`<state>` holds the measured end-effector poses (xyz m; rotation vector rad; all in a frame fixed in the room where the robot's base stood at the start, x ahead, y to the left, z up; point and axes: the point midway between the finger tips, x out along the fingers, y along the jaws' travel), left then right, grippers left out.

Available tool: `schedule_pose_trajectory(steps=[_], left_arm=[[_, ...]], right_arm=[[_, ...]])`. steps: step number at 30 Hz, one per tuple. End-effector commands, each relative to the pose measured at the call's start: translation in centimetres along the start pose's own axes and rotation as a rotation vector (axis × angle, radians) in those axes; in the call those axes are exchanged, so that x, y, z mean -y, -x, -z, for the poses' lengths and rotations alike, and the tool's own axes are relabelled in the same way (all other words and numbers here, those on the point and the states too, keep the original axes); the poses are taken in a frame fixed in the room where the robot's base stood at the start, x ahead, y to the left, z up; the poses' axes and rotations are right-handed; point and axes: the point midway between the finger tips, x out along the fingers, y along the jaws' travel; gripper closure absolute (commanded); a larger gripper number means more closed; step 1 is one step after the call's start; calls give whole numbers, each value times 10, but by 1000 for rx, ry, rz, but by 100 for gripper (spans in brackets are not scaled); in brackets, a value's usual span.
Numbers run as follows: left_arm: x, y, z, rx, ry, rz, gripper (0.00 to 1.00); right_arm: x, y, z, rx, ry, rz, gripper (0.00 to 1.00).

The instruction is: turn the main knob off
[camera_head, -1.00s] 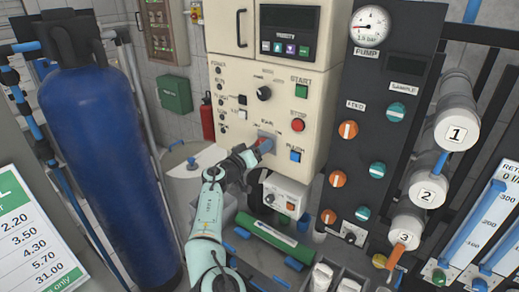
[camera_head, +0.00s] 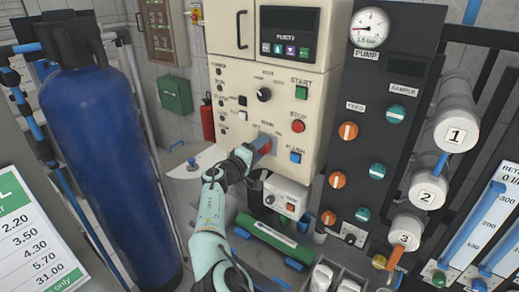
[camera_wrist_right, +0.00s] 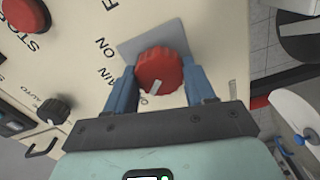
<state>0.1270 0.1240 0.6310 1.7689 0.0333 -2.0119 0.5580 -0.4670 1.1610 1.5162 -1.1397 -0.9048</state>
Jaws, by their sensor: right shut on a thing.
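The main knob (camera_wrist_right: 160,70) is a red, ridged knob on a grey plate (camera_wrist_right: 150,38) in the right wrist view, with "MAIN" and "ON" printed to its left. A pale mark shows on its lower face. My right gripper (camera_wrist_right: 162,82) is shut on the knob, one blue finger on each side. In the head view the right gripper (camera_head: 259,148) is at the lower part of the cream panel, with some of the red knob (camera_head: 265,143) showing beside it. Any "OFF" label is not readable. My left gripper is not in view.
The cream control panel (camera_head: 262,75) also carries a red stop button (camera_head: 298,126), a green start button (camera_head: 301,92), a blue button (camera_head: 295,156) and a black mode knob (camera_head: 264,94). A small white box (camera_head: 287,197) sits just below. A blue tank (camera_head: 108,170) stands left.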

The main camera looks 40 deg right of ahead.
Motion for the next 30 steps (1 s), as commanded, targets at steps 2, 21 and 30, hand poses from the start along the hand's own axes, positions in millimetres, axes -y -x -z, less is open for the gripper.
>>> schedule_pose_trajectory(steps=[2, 21, 30], left_arm=[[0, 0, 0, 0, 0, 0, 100], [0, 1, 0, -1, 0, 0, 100], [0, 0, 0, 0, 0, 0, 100]], right_arm=[[-2, 0, 1, -2, 19, -1, 76], [-2, 0, 0, -2, 51, -3, 26], [0, 0, 0, -1, 49, -1, 20]])
